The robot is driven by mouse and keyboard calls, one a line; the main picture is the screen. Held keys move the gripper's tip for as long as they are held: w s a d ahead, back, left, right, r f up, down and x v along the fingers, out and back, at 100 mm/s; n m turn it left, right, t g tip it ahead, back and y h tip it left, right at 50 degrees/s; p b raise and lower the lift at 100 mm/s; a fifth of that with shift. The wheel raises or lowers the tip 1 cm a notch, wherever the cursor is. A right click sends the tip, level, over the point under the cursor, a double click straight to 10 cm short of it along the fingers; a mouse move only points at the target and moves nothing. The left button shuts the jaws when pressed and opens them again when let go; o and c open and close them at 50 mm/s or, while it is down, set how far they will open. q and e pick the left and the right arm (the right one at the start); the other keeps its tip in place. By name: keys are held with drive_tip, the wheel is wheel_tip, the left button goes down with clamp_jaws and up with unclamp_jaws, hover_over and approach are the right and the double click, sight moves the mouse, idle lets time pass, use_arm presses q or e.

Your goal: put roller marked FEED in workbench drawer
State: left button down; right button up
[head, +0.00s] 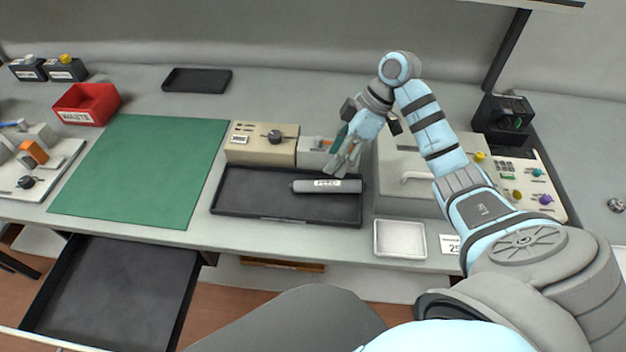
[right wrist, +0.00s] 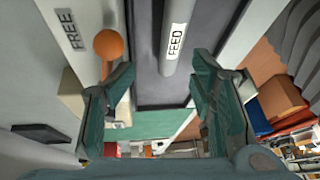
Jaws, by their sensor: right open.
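The grey roller with a white FEED label (head: 318,186) lies along the back right part of a black tray (head: 290,217). In the right wrist view the roller (right wrist: 176,40) runs down from the top edge, with its label readable. My right gripper (head: 345,166) is over the back right of the tray, near the roller's right end. Its green fingers (right wrist: 160,95) are apart, with nothing held between them. The workbench drawer (head: 110,290) is pulled open below the bench front at the left; its visible floor is bare. My left gripper is not in view.
A beige box with a black knob (head: 262,143) stands behind the tray. A green mat (head: 145,170) lies left of it, and a red WASTE bin (head: 86,104) stands behind the mat. A small white tray (head: 400,239) is at the front right. A grey machine (head: 410,165) stands right of my gripper.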

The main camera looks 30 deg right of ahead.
sight(330, 182)
drive_tip(key=shift+s+d+f+m+h+b, duration=0.15)
drive_tip(key=shift+s+f+m+h+b, duration=0.15)
drive_tip(key=shift+s+f+b, duration=0.7)
drive_tip(key=shift+s+a+f, duration=0.3)
drive_tip(key=shift+a+f, duration=0.45)
drive_tip(key=shift+a, duration=0.05)
drive_tip(key=x, duration=0.1)
drive_tip(key=b+x, duration=0.1)
drive_tip(key=x, duration=0.1)
drive_tip(key=shift+w+d+f, duration=0.15)
drive_tip(key=shift+w+f, duration=0.05)
drive_tip(key=shift+w, duration=0.15)
drive_tip(key=shift+w+f, duration=0.15)
drive_tip(key=shift+w, duration=0.05)
drive_tip(key=shift+s+r, duration=0.2)
drive_tip(key=shift+r, duration=0.05)
drive_tip(key=c, duration=0.6)
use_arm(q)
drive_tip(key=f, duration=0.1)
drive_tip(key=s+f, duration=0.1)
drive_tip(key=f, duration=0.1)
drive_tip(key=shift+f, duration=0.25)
use_arm(e)
clamp_jaws()
